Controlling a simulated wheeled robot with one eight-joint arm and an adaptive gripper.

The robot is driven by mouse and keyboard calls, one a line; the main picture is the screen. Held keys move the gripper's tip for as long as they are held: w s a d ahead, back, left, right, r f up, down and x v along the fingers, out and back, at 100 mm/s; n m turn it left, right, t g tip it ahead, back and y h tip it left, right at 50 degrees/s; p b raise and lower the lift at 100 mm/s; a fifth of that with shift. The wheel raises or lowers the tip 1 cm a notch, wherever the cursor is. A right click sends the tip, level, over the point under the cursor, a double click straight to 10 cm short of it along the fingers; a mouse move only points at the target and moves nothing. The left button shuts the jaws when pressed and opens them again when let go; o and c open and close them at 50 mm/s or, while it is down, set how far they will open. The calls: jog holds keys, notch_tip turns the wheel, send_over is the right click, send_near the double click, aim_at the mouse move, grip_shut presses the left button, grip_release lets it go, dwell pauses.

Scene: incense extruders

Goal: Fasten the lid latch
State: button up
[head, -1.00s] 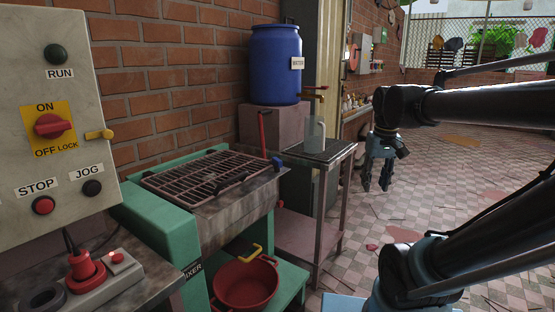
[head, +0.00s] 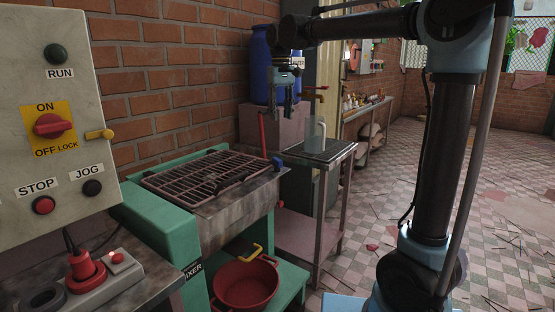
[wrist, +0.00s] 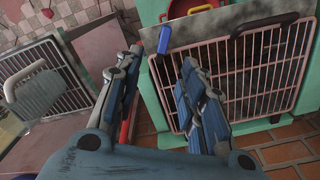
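The mixer's lid, a dark barred grille (head: 205,176), lies flat over the metal trough, with a black handle (head: 232,184) near its front edge. A blue latch tab (head: 278,164) sticks out at the trough's right corner. In the wrist view the latch (wrist: 164,38) shows beside the grille (wrist: 228,75), between and beyond my fingertips. I cannot tell how it engages the lid. My gripper (head: 283,112) is open and empty, pointing down. It hangs above and apart from the latch, in front of the blue barrel.
A metal side table (head: 318,152) with a clear jug (head: 318,135) stands right of the mixer. The blue barrel (head: 260,65) stands on a block behind. A red-handled tool (head: 262,130) stands upright near the latch. A red pot (head: 245,287) sits below the trough.

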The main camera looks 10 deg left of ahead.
aim_at(277, 159)
jog(key=f, duration=0.5)
jog(key=a+f, duration=0.1)
jog(key=f, duration=1.1)
jog(key=shift+a+f, duration=0.15)
grip_shut()
